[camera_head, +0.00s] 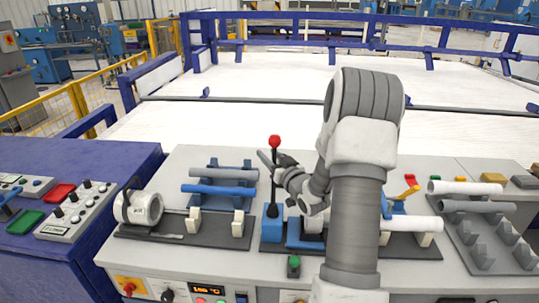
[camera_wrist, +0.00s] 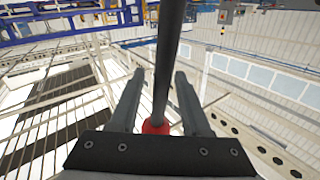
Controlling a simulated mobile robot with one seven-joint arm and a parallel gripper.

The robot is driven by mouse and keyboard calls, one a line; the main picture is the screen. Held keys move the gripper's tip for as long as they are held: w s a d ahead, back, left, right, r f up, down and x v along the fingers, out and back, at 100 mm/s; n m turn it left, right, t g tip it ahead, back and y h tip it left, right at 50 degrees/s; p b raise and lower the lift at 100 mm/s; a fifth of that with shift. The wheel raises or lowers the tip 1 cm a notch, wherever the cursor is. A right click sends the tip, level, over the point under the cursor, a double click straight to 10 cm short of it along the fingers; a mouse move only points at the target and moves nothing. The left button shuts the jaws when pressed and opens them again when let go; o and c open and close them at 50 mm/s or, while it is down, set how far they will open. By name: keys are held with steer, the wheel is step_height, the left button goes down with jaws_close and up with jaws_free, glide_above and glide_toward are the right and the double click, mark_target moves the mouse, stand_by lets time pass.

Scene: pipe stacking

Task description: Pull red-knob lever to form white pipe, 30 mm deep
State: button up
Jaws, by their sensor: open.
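The lever (camera_head: 273,178) has a black shaft and a red knob (camera_head: 274,142), and stands upright from a blue base (camera_head: 271,225). My gripper (camera_head: 271,158) is beside the upper shaft, just below the knob. In the wrist view my gripper (camera_wrist: 159,74) is open, with the dark shaft (camera_wrist: 169,60) between its two fingers and clear space on both sides. The red knob (camera_wrist: 155,127) shows near the palm. The white pipe (camera_head: 411,223) lies level in the forming machine, right of the lever; my arm hides its left part.
A blue pipe (camera_head: 219,190) and a grey-blue pipe (camera_head: 225,173) lie left of the lever, behind a white clamp unit (camera_head: 139,208). Another white pipe (camera_head: 465,187) and a grey pipe (camera_head: 478,206) lie on a rack at right. A green button (camera_head: 293,262) is in front.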

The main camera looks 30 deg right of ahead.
steer(key=shift+c, duration=0.2)
jaws_close()
stand_by(1.3)
